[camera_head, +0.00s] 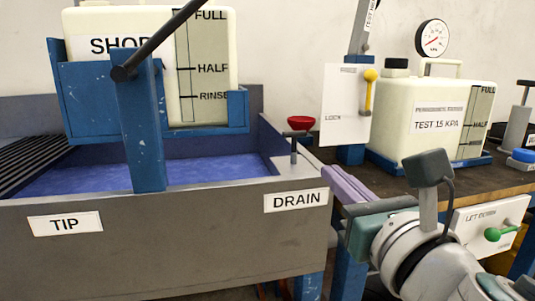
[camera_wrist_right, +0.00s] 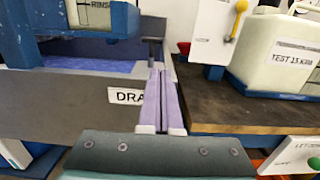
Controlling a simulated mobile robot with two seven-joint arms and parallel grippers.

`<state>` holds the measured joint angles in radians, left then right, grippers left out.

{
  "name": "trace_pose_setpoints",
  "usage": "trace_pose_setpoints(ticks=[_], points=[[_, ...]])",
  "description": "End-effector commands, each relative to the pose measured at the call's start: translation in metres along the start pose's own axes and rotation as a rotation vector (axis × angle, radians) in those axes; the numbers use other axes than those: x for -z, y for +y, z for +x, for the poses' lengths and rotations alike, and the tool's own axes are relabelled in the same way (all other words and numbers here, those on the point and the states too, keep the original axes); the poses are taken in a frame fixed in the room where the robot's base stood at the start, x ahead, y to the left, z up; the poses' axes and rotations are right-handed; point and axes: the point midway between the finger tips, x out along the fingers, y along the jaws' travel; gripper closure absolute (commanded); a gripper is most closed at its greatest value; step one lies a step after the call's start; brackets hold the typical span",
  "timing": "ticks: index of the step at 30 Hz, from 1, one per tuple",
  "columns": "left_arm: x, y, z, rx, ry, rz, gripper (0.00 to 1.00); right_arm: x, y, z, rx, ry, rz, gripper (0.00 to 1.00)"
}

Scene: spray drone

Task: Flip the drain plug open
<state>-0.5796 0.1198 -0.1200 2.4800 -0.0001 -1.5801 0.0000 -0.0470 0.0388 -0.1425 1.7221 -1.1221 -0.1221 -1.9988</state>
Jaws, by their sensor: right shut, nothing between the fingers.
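The drain plug (camera_head: 294,146) is a dark upright post with a short crossbar at its top, at the right end of the grey trough (camera_head: 160,245), above the DRAIN label (camera_head: 296,200). It also shows in the right wrist view (camera_wrist_right: 152,48), just beyond my fingertips. My right gripper (camera_head: 332,172) has purple fingers, which lie together with nothing between them. In the head view its tips are right of and a little below the plug; I cannot tell whether they touch it. In the wrist view the fingers (camera_wrist_right: 159,75) point at the plug. My left gripper is out of view.
A cream SHOP tank (camera_head: 150,20) sits in a blue tipping frame over the trough, with a dark bar across it. Right of the trough are a red funnel (camera_head: 301,123), a LOCK panel with yellow lever (camera_head: 370,90), a TEST 15 KPA tank (camera_head: 425,105) and a gauge (camera_head: 432,37).

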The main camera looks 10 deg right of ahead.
Motion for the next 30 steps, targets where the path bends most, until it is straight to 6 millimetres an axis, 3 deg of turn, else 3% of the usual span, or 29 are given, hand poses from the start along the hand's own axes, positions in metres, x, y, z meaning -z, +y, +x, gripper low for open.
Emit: trace_pose_setpoints(ticks=[7, 21, 30], points=[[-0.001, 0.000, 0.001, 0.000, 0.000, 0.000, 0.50, 0.000, 0.000, 0.014, 0.001, -0.002, 0.002, 1.00], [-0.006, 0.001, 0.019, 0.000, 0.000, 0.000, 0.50, 0.002, -0.001, 0.089, 0.002, -0.001, 0.002, 1.00], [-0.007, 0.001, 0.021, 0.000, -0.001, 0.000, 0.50, 0.000, 0.000, 0.100, 0.001, 0.000, 0.004, 1.00]])
